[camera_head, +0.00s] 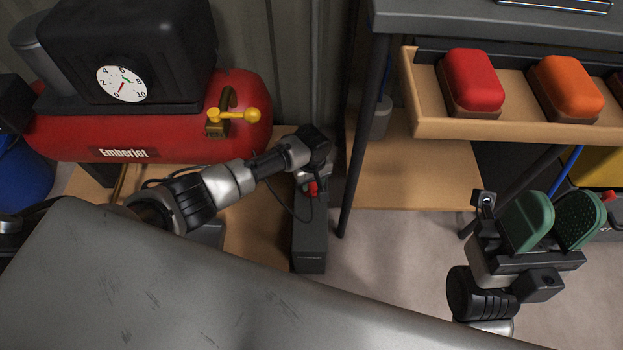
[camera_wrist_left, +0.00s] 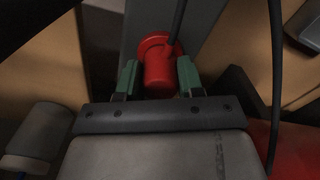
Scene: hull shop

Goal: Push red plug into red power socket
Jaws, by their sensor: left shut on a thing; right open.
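The red plug (camera_wrist_left: 159,72) sits between the green fingers of my left gripper (camera_wrist_left: 157,80), which is shut on it. A dark cable runs up from the plug. Beyond the plug is a round red rim (camera_wrist_left: 150,42) on a grey surface, which looks like the red power socket; how far the plug is inside it cannot be told. In the head view my left gripper (camera_head: 314,176) is over the grey post (camera_head: 310,238), with a little red (camera_head: 313,188) showing; the wrist hides most of it. My right gripper (camera_head: 553,212) is open and empty at the right.
A red compressor (camera_head: 190,135) stands at the left, and a blue drum (camera_head: 22,178) beside it. A wooden drawer (camera_head: 480,128) at upper right holds red (camera_head: 473,78) and orange (camera_head: 567,85) blocks. A table leg (camera_head: 361,130) is just right of my left gripper. Floor at centre right is clear.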

